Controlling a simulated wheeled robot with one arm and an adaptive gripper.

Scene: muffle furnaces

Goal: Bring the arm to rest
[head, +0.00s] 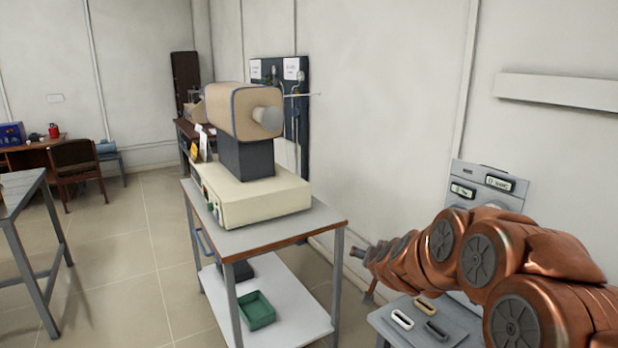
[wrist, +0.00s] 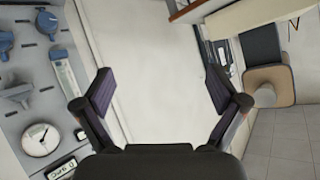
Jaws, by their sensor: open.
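My copper-coloured arm reaches in from the lower right of the head view, and its links hide part of a grey panel behind it. My gripper (head: 358,254) is at the far end of the arm, small and partly hidden, right of the furnace table. In the wrist view my gripper (wrist: 160,90) has its two dark fingers wide apart. Nothing is between them except a view of pale wall, and they touch nothing that I can see.
A cream muffle furnace (head: 243,112) stands on a grey-topped table (head: 327,218) with a green tray (head: 257,309) below. A small stand (head: 383,325) with several oval pieces is under my arm. A gauge panel (wrist: 20,117) fills the wrist view's left. Floor (head: 130,270) is clear left of the table.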

